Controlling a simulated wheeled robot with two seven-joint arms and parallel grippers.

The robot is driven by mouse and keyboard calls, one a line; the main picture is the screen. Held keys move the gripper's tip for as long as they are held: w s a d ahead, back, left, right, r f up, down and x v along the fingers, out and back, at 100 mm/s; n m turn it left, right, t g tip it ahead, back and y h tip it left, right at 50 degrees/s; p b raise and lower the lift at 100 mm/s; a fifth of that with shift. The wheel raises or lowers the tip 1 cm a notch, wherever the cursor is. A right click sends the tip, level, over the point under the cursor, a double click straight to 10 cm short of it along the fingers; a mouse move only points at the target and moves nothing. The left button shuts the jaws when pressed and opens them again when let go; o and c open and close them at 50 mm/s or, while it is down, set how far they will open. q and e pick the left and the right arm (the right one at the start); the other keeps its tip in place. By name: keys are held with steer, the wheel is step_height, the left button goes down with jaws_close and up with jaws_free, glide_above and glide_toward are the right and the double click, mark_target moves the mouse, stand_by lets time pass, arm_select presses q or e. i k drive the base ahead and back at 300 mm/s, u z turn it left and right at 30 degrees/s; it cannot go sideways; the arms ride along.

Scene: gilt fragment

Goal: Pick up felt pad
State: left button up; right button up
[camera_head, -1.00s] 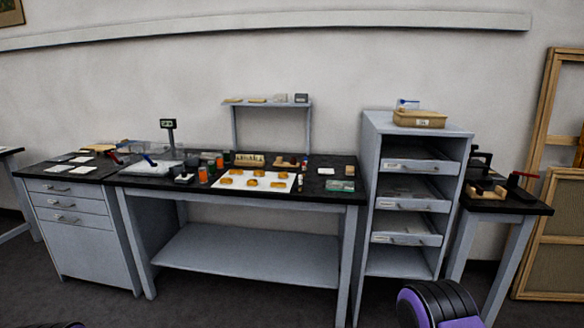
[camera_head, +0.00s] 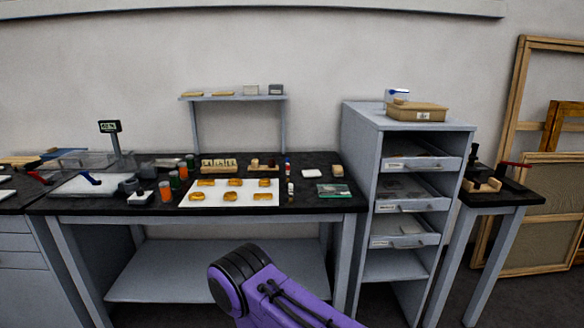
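I cannot tell for certain which thing is the felt pad. A small white flat square (camera_head: 314,173) lies on the black bench top (camera_head: 335,208) toward its right end. A flat dark green piece (camera_head: 333,190) lies in front of it, near the bench's front edge. A white sheet (camera_head: 262,199) with several golden fragments on it lies left of these. A purple and black link of my arm shows at the bottom middle, in front of the bench. Neither gripper shows.
A grey drawer rack (camera_head: 408,127) with a cardboard box (camera_head: 417,112) on top stands right of the bench. Orange jars (camera_head: 165,191) and a scale display (camera_head: 110,127) are at the left. A raised shelf (camera_head: 232,97) stands behind. A side table (camera_head: 520,197) is at the far right.

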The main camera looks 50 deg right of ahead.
mark_target(338, 170)
steer(key=z, duration=0.2)
steer(key=i, duration=0.9)
steer(key=z, duration=0.55)
